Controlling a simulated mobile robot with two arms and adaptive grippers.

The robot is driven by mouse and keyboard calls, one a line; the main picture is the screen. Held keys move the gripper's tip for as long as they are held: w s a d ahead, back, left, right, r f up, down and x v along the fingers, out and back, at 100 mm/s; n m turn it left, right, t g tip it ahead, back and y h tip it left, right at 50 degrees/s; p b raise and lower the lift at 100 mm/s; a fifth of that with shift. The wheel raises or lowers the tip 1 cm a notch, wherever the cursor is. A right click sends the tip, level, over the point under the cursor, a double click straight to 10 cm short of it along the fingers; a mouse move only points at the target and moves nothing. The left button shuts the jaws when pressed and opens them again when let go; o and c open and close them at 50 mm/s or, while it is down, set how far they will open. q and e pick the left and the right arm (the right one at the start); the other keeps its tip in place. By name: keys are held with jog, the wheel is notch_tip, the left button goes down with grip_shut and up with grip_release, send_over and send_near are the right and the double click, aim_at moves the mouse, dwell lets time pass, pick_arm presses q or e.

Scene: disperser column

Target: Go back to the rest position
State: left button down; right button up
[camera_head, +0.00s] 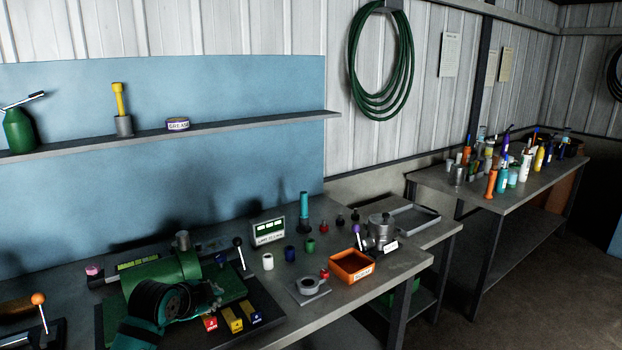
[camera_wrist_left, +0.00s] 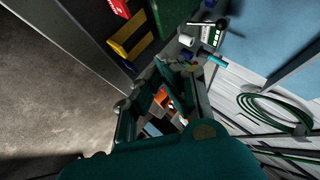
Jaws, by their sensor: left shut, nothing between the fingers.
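My left gripper (camera_head: 213,292) is in front of the green machine on the near bench, low in the head view. Its teal and black wrist hides part of the machine. In the left wrist view the gripper (camera_wrist_left: 176,66) points toward the bench. Its fingers are shut with nothing between them. My right gripper is not in view.
The green machine (camera_head: 178,268) stands close to my left arm, with red, yellow and blue blocks (camera_head: 232,320) in front. An orange bin (camera_head: 351,266), a grey ring-shaped holder (camera_head: 310,287) and small cups lie further right. A second bench (camera_head: 520,185) carries several bottles.

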pick_arm(q)
jog(key=s+d+f+n+g, duration=0.2)
jog(key=s+f+n, duration=0.1)
jog(key=s+f, duration=0.55)
jog(key=s+d+f+n+g, duration=0.15)
jog(key=s+f, duration=0.45)
jog(key=s, duration=0.6)
jog(key=s+a+f+n+g+y, duration=0.2)
jog(key=s+n, duration=0.5)
jog(key=s, duration=1.4)
notch_tip(320, 180, down, 28)
jog(key=s+g+b, duration=0.2)
jog(key=s+a+f+g, duration=0.1)
jog(key=s+a+f, duration=0.1)
jog(key=s+f, duration=1.5)
jog(key=shift+a+b, duration=0.2)
jog(key=shift+b, duration=0.25)
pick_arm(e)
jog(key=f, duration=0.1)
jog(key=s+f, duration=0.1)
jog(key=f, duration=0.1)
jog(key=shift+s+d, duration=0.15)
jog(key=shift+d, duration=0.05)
pick_arm(q)
jog(key=shift+m+g, duration=0.25)
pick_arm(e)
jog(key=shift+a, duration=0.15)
